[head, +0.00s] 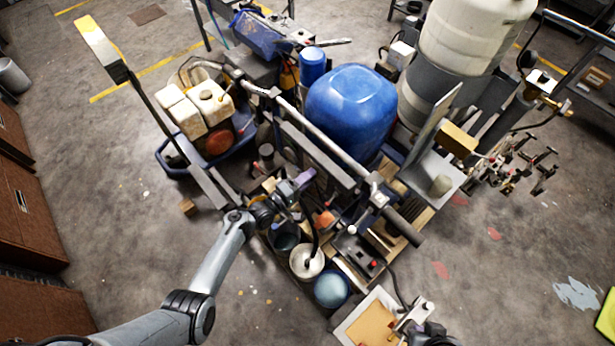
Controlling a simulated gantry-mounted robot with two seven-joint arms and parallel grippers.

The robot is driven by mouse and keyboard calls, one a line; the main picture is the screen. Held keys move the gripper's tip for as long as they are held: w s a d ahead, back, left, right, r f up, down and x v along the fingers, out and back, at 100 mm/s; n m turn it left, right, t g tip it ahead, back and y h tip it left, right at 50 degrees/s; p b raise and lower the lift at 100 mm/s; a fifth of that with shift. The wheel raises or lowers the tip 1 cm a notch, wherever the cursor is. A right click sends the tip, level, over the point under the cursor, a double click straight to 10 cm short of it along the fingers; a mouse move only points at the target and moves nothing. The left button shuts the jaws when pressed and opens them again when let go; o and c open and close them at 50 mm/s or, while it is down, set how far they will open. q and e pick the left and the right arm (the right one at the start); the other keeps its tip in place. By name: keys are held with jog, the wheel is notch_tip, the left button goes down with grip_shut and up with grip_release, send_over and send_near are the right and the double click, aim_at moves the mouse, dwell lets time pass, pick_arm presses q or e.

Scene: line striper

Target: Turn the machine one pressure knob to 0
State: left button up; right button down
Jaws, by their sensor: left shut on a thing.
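The line striper machine fills the middle of the head view, with a rounded blue tank (352,105) and a long grey handlebar (318,137). My left arm reaches in from the bottom left. My left gripper (298,186) is at the near side of the machine, below the handlebar, shut on a small part of the machine. That part is mostly hidden by the gripper, so I cannot make out the pressure knob or its setting.
A white bucket (306,262) and a blue-grey ball-shaped item (331,289) are close below the left gripper. A blue tray (177,166) carries cream containers (211,101) at left. A large white tank (466,35) stands behind right. Floor at left is mostly clear.

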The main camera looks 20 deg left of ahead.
pick_arm(q)
jog(key=shift+n, duration=0.5)
jog(key=o, duration=1)
jog(key=shift+o, duration=0.2)
jog(key=v, duration=1.1)
